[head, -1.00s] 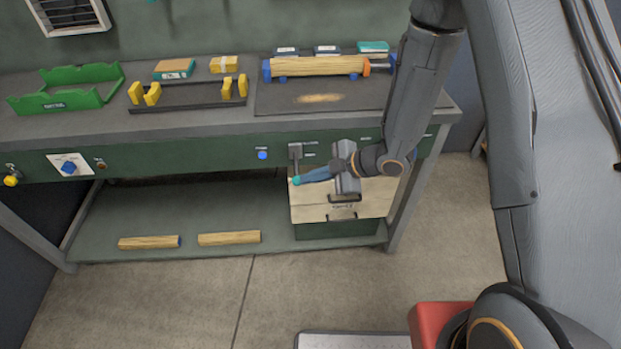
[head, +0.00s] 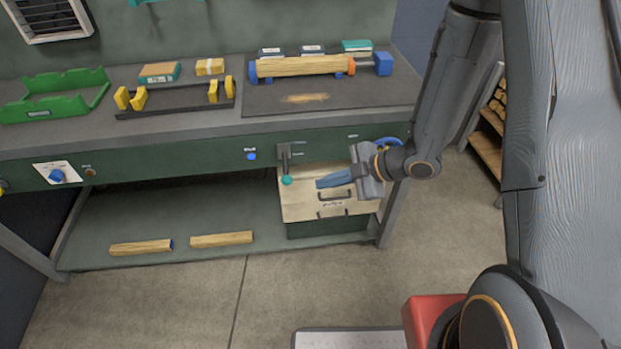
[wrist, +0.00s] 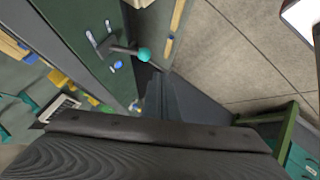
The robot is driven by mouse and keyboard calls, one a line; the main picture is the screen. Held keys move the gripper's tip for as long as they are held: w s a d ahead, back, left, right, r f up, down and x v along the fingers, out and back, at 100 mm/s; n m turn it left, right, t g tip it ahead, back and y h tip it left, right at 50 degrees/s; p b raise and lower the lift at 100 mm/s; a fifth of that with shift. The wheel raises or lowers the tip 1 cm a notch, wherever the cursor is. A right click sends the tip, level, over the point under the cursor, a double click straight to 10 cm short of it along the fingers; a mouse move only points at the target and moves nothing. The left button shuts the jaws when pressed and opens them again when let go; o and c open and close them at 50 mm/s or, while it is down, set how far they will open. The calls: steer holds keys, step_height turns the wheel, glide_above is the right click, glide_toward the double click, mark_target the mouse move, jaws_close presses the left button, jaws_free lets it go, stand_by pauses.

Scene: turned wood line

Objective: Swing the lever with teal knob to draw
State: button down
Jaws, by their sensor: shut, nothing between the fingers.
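The lever (head: 285,158) is a dark arm on a grey plate on the green bench front, and it hangs down with a teal knob (head: 287,181) at its lower end. In the wrist view the teal knob (wrist: 144,55) shows at the end of the lever arm (wrist: 122,50). My gripper (head: 319,184) is shut and empty, its blue fingers pointing left toward the knob. A clear gap lies between the fingertips and the knob. The small labels beside the lever plate are too small to read.
Two wooden pieces, one (head: 141,248) and another (head: 221,239), lie on the low shelf. A blue button (head: 251,156) is left of the lever.

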steer(key=s+d, duration=0.1)
steer(key=s+d+r, duration=0.1)
steer(key=s+d, duration=0.1)
steer(key=shift+d+r+b, duration=0.3)
steer(key=shift+d+b, duration=0.05)
steer(key=shift+d, duration=0.05)
steer(key=w+d+r+m+t+h, duration=0.1)
steer(key=w+d+r+m+h, duration=0.1)
steer(key=d+m+h, duration=0.3)
steer(key=w+d+r+m+t+h, duration=0.1)
steer(key=w+d+r+m+h, duration=0.2)
steer(key=d+m, duration=0.3)
steer(key=s+r+m+g+h, duration=0.1)
steer(key=s+r+m+g, duration=0.3)
steer(key=s+m, duration=0.7)
step_height(320, 180, up, 3)
steer(key=s, duration=0.3)
steer(key=shift+g+h, duration=0.4)
